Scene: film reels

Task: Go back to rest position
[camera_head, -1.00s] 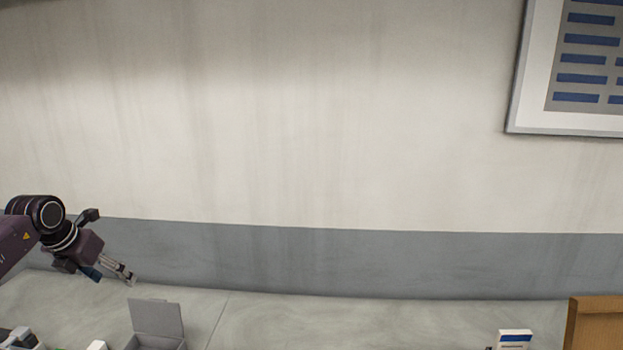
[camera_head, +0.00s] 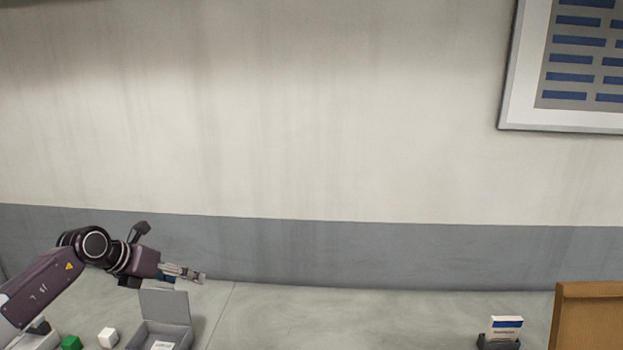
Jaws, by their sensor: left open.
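My left gripper (camera_head: 188,273) is in the camera_head view at the lower left, held up in front of the grey wall band. It is open and nothing shows between its fingers. It is above and behind the open grey box (camera_head: 165,307), apart from it. My right gripper is not in view.
The grey box has its lid raised and a pale item inside. A white cube (camera_head: 108,337) and a green cube (camera_head: 71,343) lie left of it. A card holder (camera_head: 500,332) and a brown wooden board (camera_head: 588,318) stand at the right. The middle counter (camera_head: 340,318) is clear.

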